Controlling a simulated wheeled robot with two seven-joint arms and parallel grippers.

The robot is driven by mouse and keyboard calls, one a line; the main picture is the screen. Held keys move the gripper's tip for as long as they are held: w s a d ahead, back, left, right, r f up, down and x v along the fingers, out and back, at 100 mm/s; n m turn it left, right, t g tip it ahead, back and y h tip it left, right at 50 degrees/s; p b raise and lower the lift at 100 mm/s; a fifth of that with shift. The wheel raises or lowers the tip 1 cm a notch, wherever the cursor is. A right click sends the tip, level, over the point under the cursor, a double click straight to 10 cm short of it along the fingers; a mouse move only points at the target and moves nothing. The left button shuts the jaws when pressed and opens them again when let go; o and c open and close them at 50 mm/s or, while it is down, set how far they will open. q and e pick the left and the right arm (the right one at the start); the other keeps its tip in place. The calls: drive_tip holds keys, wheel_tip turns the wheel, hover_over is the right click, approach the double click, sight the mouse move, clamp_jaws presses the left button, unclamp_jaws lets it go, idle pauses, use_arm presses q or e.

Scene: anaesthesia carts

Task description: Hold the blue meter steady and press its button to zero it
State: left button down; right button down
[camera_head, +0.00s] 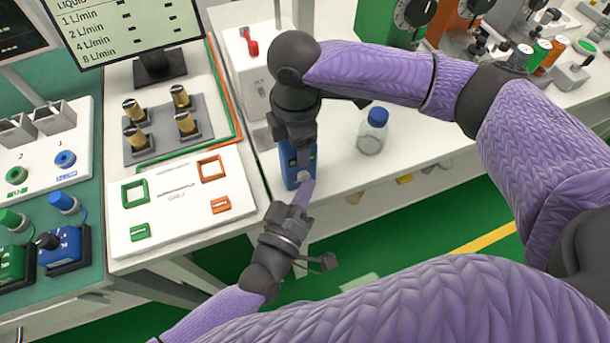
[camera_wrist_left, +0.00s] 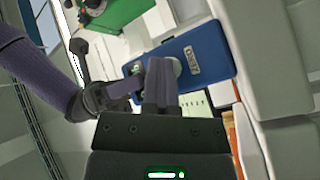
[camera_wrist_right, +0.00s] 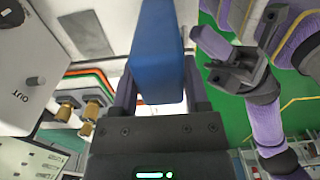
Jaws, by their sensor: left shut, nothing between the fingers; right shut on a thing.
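The blue meter (camera_head: 286,172) is upright near the front edge of the white cart top. My right gripper (camera_head: 298,148) is shut on it from above; in the right wrist view the meter (camera_wrist_right: 158,62) sits between the fingers. My left gripper (camera_head: 304,190) is shut and empty, its fingertips at the meter's front face, by a pale round button (camera_head: 303,176). In the left wrist view the fingertips (camera_wrist_left: 160,75) overlap the meter's face (camera_wrist_left: 207,50) and partly hide the button. I cannot tell whether they touch the button or whether it is pushed in.
A clear bottle with a blue cap (camera_head: 373,132) stands right of the meter. A white box with a red lever (camera_head: 247,65) is behind left. A white panel with green and orange frames (camera_head: 180,200) lies left. Green floor (camera_head: 400,222) shows in front of the cart.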

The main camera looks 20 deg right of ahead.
use_arm(q)
drive_tip(key=shift+s, duration=0.8)
drive_tip(key=s, duration=0.5)
drive_tip(key=shift+d, duration=0.1)
use_arm(e)
unclamp_jaws()
